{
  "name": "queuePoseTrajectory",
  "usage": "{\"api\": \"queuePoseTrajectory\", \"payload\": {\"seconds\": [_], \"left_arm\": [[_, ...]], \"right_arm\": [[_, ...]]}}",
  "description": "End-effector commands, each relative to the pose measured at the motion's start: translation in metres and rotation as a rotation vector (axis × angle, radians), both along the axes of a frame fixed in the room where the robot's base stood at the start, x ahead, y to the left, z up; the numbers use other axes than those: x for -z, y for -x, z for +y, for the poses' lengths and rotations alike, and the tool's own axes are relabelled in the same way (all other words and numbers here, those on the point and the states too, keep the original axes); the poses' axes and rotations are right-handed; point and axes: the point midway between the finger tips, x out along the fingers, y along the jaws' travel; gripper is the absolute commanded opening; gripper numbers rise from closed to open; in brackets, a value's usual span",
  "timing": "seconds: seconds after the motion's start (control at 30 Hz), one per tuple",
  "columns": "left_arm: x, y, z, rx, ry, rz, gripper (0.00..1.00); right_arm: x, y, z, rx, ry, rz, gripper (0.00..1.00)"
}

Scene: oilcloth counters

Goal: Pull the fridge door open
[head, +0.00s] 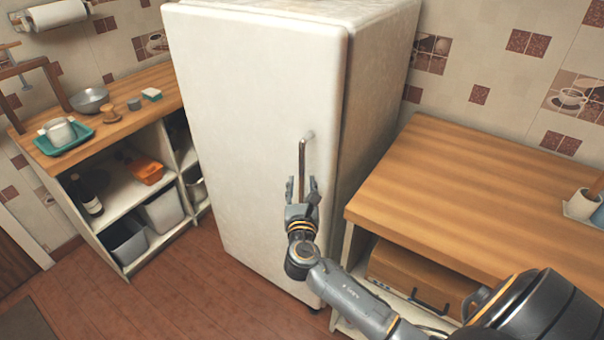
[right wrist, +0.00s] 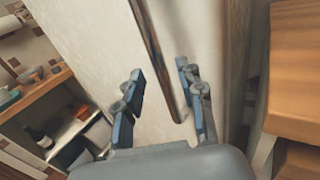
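The white fridge door (head: 240,110) stands upright in the middle of the head view and looks shut against the fridge body (head: 375,100). Its vertical metal handle (head: 302,160) is near the door's right edge. My right gripper (head: 302,184) is at the lower part of the handle with its fingers pointing up at the door. In the right wrist view the two fingers are apart, with the handle (right wrist: 158,65) running down between them. I cannot tell whether either finger touches it. My left gripper is in neither view.
On the left is a shelf unit (head: 130,225) under a counter holding a bowl (head: 89,100) and a teal tray (head: 64,138). The tiled floor (head: 190,285) in front is clear.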

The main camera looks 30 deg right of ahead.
Motion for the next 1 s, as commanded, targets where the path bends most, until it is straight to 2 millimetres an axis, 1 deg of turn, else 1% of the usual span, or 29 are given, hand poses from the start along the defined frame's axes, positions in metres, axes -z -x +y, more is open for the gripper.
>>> {"api": "queuePoseTrajectory", "payload": {"seconds": [0.03,0.1,0.23,0.4,0.6,0.63,0.67,0.7,0.77,0.8,0.83,1.0], "left_arm": [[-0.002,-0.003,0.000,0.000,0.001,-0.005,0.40],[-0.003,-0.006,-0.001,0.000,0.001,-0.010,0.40],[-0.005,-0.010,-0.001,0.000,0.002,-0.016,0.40],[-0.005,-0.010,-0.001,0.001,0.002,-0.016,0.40],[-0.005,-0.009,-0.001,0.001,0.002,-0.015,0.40],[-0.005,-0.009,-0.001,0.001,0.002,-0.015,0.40],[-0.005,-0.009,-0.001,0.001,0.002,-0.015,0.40],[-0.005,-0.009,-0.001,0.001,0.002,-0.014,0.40],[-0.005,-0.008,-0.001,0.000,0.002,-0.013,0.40],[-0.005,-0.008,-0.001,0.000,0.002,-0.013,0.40],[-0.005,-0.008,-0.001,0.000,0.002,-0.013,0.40],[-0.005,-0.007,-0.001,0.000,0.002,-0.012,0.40]], "right_arm": [[-0.002,-0.008,-0.006,0.003,0.001,-0.001,0.38],[-0.001,-0.016,-0.011,0.001,0.000,0.000,0.38],[0.000,-0.027,-0.018,0.001,-0.001,0.001,0.38],[0.001,-0.032,-0.022,0.000,-0.003,0.001,0.38],[0.001,-0.032,-0.022,0.000,-0.003,0.001,0.38],[0.001,-0.032,-0.022,0.000,-0.003,0.001,0.36],[0.001,-0.032,-0.022,0.000,-0.003,0.001,0.30],[0.001,-0.032,-0.022,0.000,-0.003,0.001,0.22],[0.001,-0.032,-0.022,0.000,-0.003,0.001,0.10],[0.001,-0.032,-0.022,0.000,-0.002,0.001,0.02],[0.001,-0.032,-0.021,0.000,-0.002,0.001,0.00],[0.001,-0.032,-0.021,0.000,-0.002,0.001,0.00]]}}
